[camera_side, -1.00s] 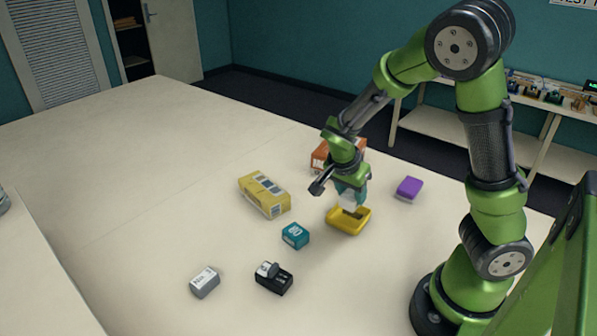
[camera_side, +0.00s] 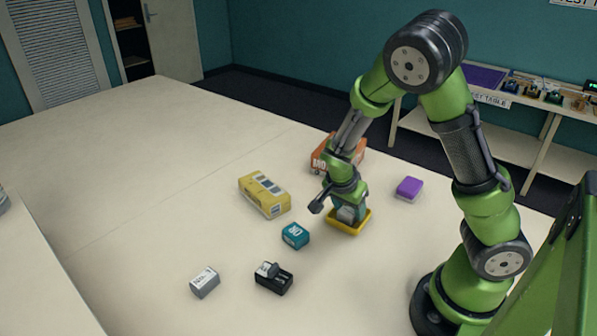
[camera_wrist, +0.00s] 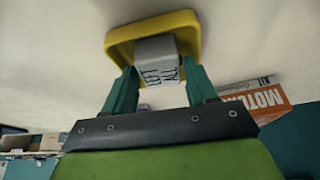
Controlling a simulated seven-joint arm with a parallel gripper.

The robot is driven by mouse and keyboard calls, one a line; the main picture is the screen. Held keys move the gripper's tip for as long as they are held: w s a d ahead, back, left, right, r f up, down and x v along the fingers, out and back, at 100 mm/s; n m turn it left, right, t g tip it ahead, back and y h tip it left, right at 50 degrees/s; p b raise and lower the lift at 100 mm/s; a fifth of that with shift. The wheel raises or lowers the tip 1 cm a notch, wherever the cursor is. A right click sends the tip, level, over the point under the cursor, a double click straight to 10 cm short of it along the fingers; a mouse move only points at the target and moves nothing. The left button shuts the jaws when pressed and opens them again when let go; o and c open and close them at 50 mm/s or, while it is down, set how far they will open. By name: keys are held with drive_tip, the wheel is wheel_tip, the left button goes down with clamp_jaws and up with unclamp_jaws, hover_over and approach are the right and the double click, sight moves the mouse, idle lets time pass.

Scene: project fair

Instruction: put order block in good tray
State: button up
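A grey block (camera_wrist: 157,62) with dark lettering sits between my gripper's teal fingertips (camera_wrist: 159,70) in the wrist view. The lettering is too small to read. The fingers appear to touch its two sides. In the side view, my gripper (camera_side: 349,207) points down with the pale block (camera_side: 347,214) low inside the yellow tray (camera_side: 349,231). The yellow tray also shows in the wrist view (camera_wrist: 117,44), around the block. I cannot tell whether the block touches the tray floor.
A teal block (camera_side: 295,235), a yellow box (camera_side: 264,195) and an orange box (camera_side: 321,158) stand near the tray. A purple block (camera_side: 409,188) lies to the right. A black tray (camera_side: 284,287) holding a grey item and a separate grey block (camera_side: 205,282) are in front.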

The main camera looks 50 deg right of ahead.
drive_tip(key=shift+r, duration=0.1)
drive_tip(key=s+a+r+n+t+y, duration=0.3)
drive_tip(key=a+r+n, duration=0.4)
drive_tip(key=r, duration=0.4)
drive_tip(key=s+a+r+n+t+y, duration=0.3)
drive_tip(key=a+r+n, duration=0.4)
drive_tip(key=r, duration=0.4)
drive_tip(key=shift+s+r+t+y, duration=0.15)
drive_tip(key=shift+s+t+y, duration=0.15)
drive_tip(key=shift+s+t, duration=0.35)
